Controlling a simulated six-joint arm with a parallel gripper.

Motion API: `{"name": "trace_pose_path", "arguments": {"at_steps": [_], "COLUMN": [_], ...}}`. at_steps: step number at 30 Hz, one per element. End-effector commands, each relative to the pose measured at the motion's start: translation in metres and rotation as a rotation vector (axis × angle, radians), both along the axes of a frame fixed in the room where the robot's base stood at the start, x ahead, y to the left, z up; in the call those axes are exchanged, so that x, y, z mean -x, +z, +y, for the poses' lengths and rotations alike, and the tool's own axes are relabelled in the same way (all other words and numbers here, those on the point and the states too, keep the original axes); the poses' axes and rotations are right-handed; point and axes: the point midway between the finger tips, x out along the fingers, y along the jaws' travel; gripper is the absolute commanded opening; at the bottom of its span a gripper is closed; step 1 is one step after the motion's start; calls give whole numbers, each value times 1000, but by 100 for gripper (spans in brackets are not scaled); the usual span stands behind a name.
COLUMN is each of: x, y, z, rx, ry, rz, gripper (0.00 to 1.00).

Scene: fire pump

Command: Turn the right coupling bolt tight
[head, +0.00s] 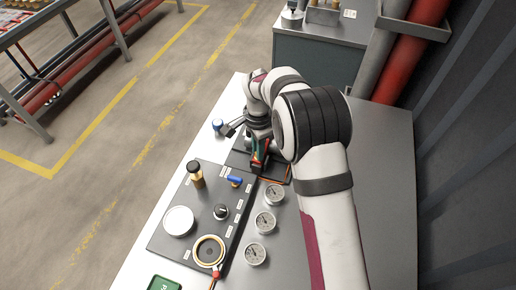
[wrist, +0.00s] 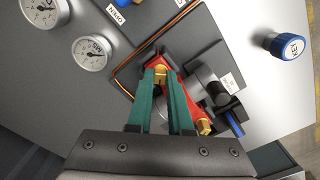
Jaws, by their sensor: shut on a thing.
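A red coupling (wrist: 188,97) with two brass bolts sits on a dark plate in the wrist view. My gripper (wrist: 161,77) has green fingers. They are shut on one brass bolt (wrist: 160,74) at the upper end of the coupling, and their tips hide part of it. The other brass bolt (wrist: 204,127) is free at the lower right end, beside the fingers. In the head view my gripper (head: 257,166) points down at the far end of the bench, and the arm and fingers hide most of the coupling. Which bolt is the right one cannot be told from labels.
Three gauges (head: 265,222) stand beside the dark control panel (head: 165,237), which carries knobs and a brass ring. A blue-topped knob (wrist: 286,44) stands off the plate. A copper line (wrist: 125,70) edges the plate, and a blue lever (wrist: 235,124) sits close to the coupling.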

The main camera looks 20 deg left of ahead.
Motion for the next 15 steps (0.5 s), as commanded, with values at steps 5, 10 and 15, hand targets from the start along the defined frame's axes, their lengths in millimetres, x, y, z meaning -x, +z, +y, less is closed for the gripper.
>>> {"name": "trace_pose_path", "arguments": {"at_steps": [5, 10, 15], "x": [0, 0, 0], "y": [0, 0, 0], "z": [0, 0, 0], "rx": [0, 0, 0], "ry": [-94, -154, -183], "rz": [0, 0, 0], "gripper": [0, 0, 0]}}
